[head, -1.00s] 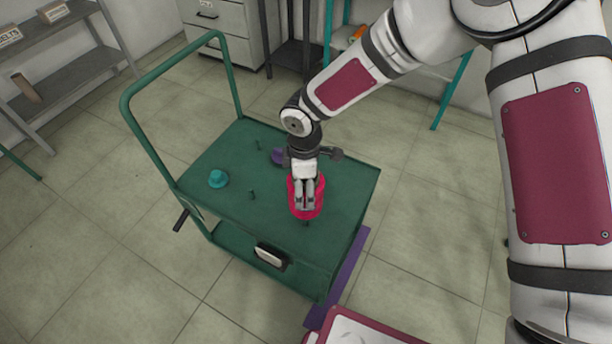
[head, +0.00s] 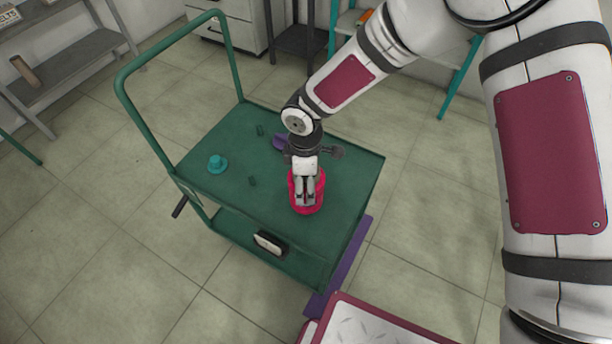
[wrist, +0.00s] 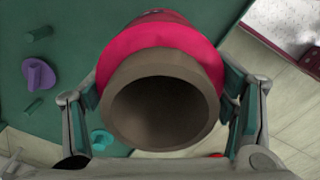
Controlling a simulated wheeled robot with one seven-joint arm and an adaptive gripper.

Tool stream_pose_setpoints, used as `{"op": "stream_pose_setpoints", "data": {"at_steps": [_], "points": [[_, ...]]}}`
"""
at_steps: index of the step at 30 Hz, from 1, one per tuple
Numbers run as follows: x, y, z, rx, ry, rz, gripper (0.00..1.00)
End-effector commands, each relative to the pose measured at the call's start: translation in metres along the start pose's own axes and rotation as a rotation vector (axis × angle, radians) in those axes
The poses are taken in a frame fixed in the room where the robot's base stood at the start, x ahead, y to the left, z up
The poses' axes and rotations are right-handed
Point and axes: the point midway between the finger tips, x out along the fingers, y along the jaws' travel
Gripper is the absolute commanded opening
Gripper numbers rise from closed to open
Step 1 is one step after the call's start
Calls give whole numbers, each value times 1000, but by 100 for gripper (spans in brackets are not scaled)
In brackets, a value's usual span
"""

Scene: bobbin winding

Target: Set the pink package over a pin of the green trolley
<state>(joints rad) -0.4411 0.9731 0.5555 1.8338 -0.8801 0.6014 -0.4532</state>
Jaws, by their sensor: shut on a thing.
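The pink package (head: 307,207) is a squat pink winding on a brown tube, upright near the front right of the green trolley's deck (head: 225,199). My gripper (head: 306,188) is closed on it from above. In the wrist view, the fingers (wrist: 165,105) lie on both sides of the brown tube (wrist: 125,124), with the pink winding (wrist: 200,52) beyond. Two bare pins show on the deck, one at the back (head: 260,130) and one nearer the middle (head: 252,181). The package's underside is hidden, so I cannot tell whether it surrounds a pin or touches the deck.
A teal bobbin (head: 217,164) sits at the left of the deck, and a purple one (head: 279,142) stands behind my gripper. The trolley's handle (head: 150,130) rises at the left. A red-rimmed table (head: 385,325) is at the front right. Shelves (head: 75,75) stand far left.

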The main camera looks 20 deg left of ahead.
Motion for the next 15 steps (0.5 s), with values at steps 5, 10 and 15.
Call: {"op": "stream_pose_setpoints", "data": {"at_steps": [5, 10, 15], "points": [[11, 0, 0, -1, 0, 0, 39], [20, 0, 0, 0, 0, 0, 39], [26, 0, -1, 0, 1, 1, 39]]}}
